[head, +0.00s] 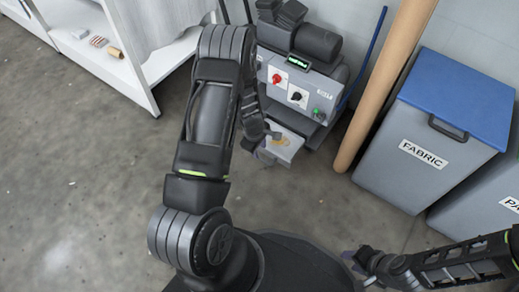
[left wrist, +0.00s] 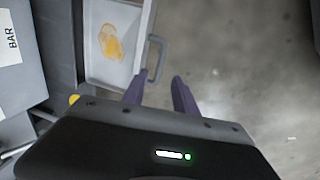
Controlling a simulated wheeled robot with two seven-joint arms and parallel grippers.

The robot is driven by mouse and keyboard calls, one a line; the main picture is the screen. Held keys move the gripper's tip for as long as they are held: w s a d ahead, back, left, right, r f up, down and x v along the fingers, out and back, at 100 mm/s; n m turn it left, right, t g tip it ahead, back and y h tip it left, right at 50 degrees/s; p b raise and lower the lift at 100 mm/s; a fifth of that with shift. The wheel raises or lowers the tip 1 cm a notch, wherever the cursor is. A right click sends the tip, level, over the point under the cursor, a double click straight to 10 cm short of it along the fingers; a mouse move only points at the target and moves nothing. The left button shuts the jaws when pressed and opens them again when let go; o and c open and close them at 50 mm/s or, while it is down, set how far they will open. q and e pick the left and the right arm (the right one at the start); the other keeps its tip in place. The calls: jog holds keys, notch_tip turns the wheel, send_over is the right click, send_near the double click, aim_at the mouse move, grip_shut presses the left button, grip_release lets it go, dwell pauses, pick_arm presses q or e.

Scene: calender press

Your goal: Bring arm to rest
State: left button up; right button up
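My left arm reaches forward in the head view, and its gripper (head: 262,150) hangs beside the front of the grey press (head: 297,95), partly hidden by the arm. In the left wrist view the two purple-grey fingers of my left gripper (left wrist: 157,92) stand apart with nothing between them. Just beyond them is a pale drawer (left wrist: 95,72) with a metal handle (left wrist: 154,58) and an orange-yellow patch inside. The drawer also shows low on the press in the head view (head: 291,151). My right gripper (head: 367,265) is low at the right, small and dark; its finger opening is unclear.
A grey bin labelled FABRIC with a blue lid (head: 458,98) stands at the right, with another bin (head: 497,205) beside it. A brown cardboard tube (head: 385,85) leans near the press. White shelving (head: 122,62) is at upper left. The floor at left is clear.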

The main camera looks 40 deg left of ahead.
dwell(0.6)
